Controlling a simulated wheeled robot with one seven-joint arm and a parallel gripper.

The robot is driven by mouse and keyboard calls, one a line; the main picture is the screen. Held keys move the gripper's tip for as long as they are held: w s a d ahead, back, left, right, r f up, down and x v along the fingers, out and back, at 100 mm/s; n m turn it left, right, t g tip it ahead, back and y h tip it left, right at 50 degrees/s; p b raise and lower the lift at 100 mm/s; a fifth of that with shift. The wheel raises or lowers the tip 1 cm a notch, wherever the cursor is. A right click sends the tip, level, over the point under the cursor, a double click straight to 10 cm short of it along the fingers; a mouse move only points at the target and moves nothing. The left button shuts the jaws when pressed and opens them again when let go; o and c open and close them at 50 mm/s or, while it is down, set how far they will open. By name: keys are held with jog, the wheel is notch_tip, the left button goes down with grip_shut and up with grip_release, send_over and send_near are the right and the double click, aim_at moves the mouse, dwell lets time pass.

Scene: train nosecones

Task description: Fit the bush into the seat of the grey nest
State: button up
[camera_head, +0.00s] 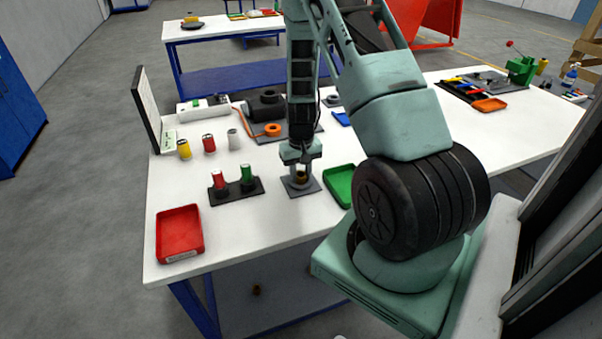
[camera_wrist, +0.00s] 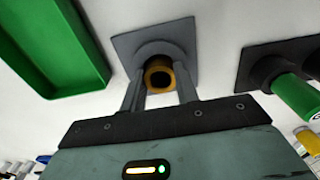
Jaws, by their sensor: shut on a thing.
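The grey nest (camera_head: 300,187) is a square plate with a round raised seat, on the white table; it also shows in the wrist view (camera_wrist: 183,42). The bush (camera_wrist: 158,77) is a brass-coloured ring with a dark bore. It is between the fingers of my gripper (camera_wrist: 160,92), which is shut on it. In the wrist view the bush stands over the round seat, and its far side overlaps the seat. I cannot tell how deep it sits. In the head view my gripper (camera_head: 301,172) points down over the nest and the bush (camera_head: 301,178) is partly hidden.
A green tray (camera_head: 341,186) lies close right of the nest. A black holder (camera_head: 236,191) with a red and a green cylinder stands close left. A red tray (camera_head: 179,233) is at the front left. A dark machine block (camera_head: 266,106) stands behind. Bare table lies in front.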

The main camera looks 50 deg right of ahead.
jog(key=o, duration=1.1)
jog(key=shift+s+a+f, duration=0.15)
jog(key=shift+s+f, duration=0.05)
jog(key=shift+f, duration=0.4)
jog(key=shift+c, duration=0.2)
jog(key=shift+w+r+p, duration=0.1)
jog(key=shift+r+p, duration=0.3)
jog(key=shift+r, duration=0.05)
jog(key=shift+o, duration=0.3)
jog(key=shift+w+r, duration=0.15)
jog(key=shift+r, duration=0.15)
notch_tip(320, 180, up, 12)
jog(key=b, duration=0.2)
jog(key=a+r+n+y, duration=0.1)
jog(key=a+r+n, duration=0.2)
jog(key=a, duration=0.9)
jog(key=a+r+n, duration=0.3)
jog(key=a, duration=0.9)
jog(key=s+a+r+n, duration=0.2)
jog(key=s+a+n, duration=0.2)
jog(key=s+a, duration=0.4)
jog(key=s+a+r+n, duration=0.1)
jog(key=s+a+n, duration=0.3)
jog(key=s+a, duration=0.4)
jog(key=shift+s+a+r, duration=0.2)
jog(key=shift+s+r, duration=0.15)
jog(key=shift+s, duration=0.25)
